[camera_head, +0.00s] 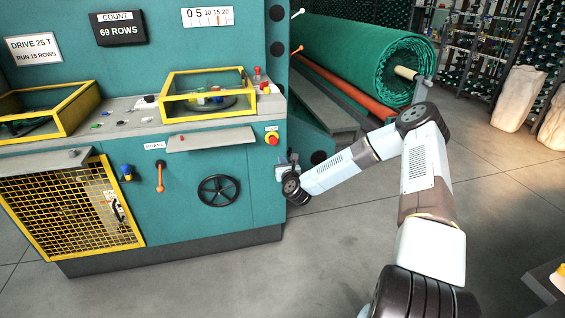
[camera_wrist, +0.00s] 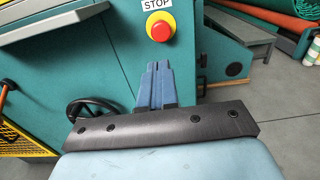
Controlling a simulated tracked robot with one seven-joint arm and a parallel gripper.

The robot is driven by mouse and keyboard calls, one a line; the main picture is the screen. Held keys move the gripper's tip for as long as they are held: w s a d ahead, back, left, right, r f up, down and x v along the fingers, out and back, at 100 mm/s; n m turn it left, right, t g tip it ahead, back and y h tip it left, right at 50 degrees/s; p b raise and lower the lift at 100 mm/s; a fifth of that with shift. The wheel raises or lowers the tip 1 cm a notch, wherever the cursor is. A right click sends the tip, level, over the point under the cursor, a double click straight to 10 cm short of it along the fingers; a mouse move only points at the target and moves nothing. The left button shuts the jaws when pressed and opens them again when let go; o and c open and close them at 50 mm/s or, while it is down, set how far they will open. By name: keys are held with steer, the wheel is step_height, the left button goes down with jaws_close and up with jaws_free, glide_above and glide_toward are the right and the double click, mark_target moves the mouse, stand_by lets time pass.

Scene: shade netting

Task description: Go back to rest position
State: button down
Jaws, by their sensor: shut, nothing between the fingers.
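My gripper shows in the wrist view (camera_wrist: 157,70) as two blue-grey fingers pressed together, with nothing between them. It points at the teal machine (camera_wrist: 120,62), below and near the red stop button (camera_wrist: 160,31) on its yellow base. In the head view my arm reaches out to the right and bends back left, so that my gripper (camera_head: 288,160) is at the machine's right front corner. The stop button (camera_head: 272,139) is just up and left of it there. Whether the fingers touch the machine I cannot tell.
The machine front carries a black handwheel (camera_head: 218,190), an orange lever (camera_head: 160,177) and a yellow mesh guard (camera_head: 70,215). A green netting roll (camera_head: 365,60) lies behind my arm. Pale sacks (camera_head: 517,98) stand at right. The grey floor (camera_head: 300,270) in front is clear.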

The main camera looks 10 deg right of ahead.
stand_by(0.3)
steer(key=s+a+r+n+g+y, duration=0.2)
steer(key=r+n+g, duration=0.15)
steer(key=n, duration=0.45)
steer(key=s+a+r+n+g+y, duration=0.2)
steer(key=s+r+n, duration=0.1)
steer(key=r+n, duration=0.3)
steer(key=s+d+r+n+g+h, duration=0.2)
steer(key=s+r+n, duration=0.4)
steer(key=r, duration=0.1)
steer(key=s+d+r+n+g+h, duration=0.2)
steer(key=s+d+r+n, duration=0.1)
steer(key=s+r+n, duration=0.25)
steer(key=s+d+r+n+g+h, duration=0.1)
steer(key=s+d+r+n, duration=0.15)
steer(key=s+r, duration=0.5)
steer(key=s+d+r+n+h, duration=0.1)
steer(key=s+d+r+n, duration=0.3)
steer(key=s, duration=0.7)
steer(key=s+r+n+g, duration=0.2)
steer(key=s+r, duration=0.2)
steer(key=s, duration=1.3)
steer(key=shift+d+n, duration=0.2)
steer(key=shift+n, duration=0.2)
steer(key=c, duration=1.8)
jaws_free()
